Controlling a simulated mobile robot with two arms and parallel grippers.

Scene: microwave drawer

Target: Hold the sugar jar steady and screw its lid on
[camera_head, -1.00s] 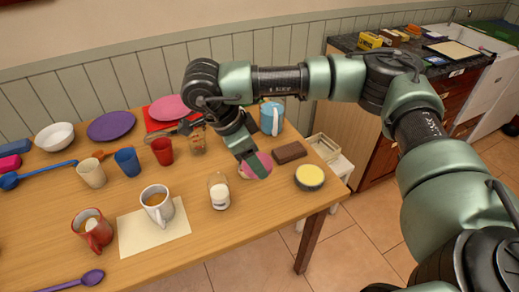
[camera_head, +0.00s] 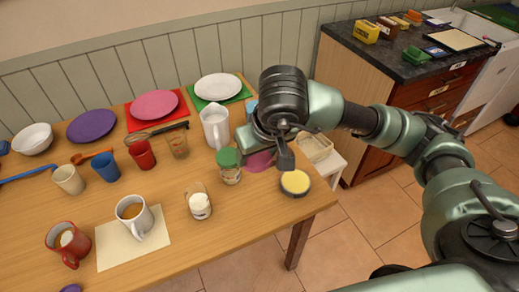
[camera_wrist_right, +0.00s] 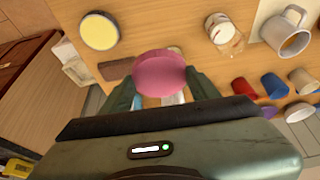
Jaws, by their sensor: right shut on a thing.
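The sugar jar seems to be the open glass with white contents (camera_head: 199,206) near the front of the table; it also shows in the wrist view (camera_wrist_right: 226,36). My right gripper (camera_head: 268,152) is behind it and to the right. The gripper is shut on a round pink lid (camera_wrist_right: 160,74), with one finger on each side. In the head view the pink lid (camera_head: 258,161) is partly covered by the gripper. The lid is apart from the glass; its height above the table is hard to tell. My left gripper is not in view.
A green-lidded jar (camera_head: 229,166) stands just left of my right gripper. A yellow-topped tub (camera_head: 295,183) sits near the right table edge. A white pitcher (camera_head: 215,126) stands behind, and a white mug (camera_head: 133,217) on a paper sheet (camera_head: 112,255) at front left.

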